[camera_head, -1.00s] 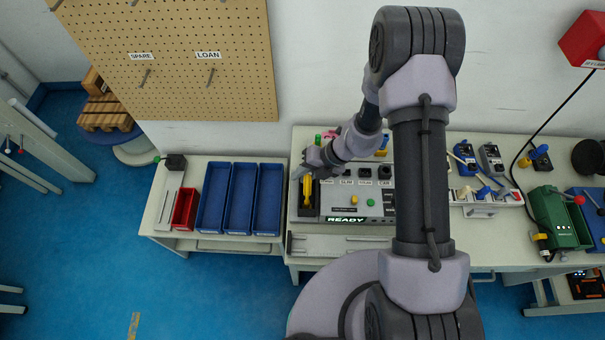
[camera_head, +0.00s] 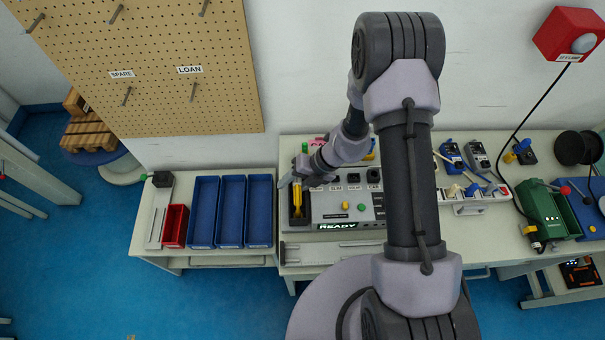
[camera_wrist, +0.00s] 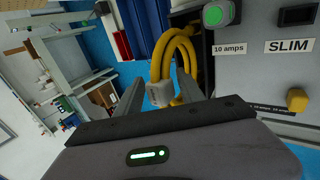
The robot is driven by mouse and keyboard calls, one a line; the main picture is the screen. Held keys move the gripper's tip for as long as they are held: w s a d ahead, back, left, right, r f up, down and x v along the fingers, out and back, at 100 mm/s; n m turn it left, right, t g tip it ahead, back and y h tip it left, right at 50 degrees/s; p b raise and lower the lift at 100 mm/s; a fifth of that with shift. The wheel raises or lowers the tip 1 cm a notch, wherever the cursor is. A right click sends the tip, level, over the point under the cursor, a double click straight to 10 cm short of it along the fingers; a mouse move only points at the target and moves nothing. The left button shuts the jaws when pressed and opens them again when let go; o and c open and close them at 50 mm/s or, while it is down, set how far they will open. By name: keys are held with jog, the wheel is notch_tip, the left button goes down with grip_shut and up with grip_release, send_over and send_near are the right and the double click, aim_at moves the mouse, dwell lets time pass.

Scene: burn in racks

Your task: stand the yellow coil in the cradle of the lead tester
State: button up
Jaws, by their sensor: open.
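The yellow coil (camera_head: 298,200) stands in the dark cradle (camera_head: 297,221) at the left end of the grey lead tester (camera_head: 345,207). In the wrist view the coil (camera_wrist: 180,48) rises as a loop in front of the dark recess, with a pale tie (camera_wrist: 160,94) around its strands. My gripper (camera_head: 291,180) is open at the coil. In the wrist view its two fingers (camera_wrist: 160,82) are apart, one on each side of the tied part, and I see no clear grip. The coil's foot in the cradle is partly hidden. The tester's display (camera_head: 338,226) reads READY.
A red bin (camera_head: 174,226) and several blue bins (camera_head: 232,212) stand left of the tester. A green device (camera_head: 541,210) and small meters (camera_head: 478,157) are to the right. A pegboard (camera_head: 140,60) hangs behind. My arm hides part of the bench.

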jog(key=p+v, duration=0.3)
jog(key=v, duration=1.3)
jog(key=shift+d+r, duration=0.2)
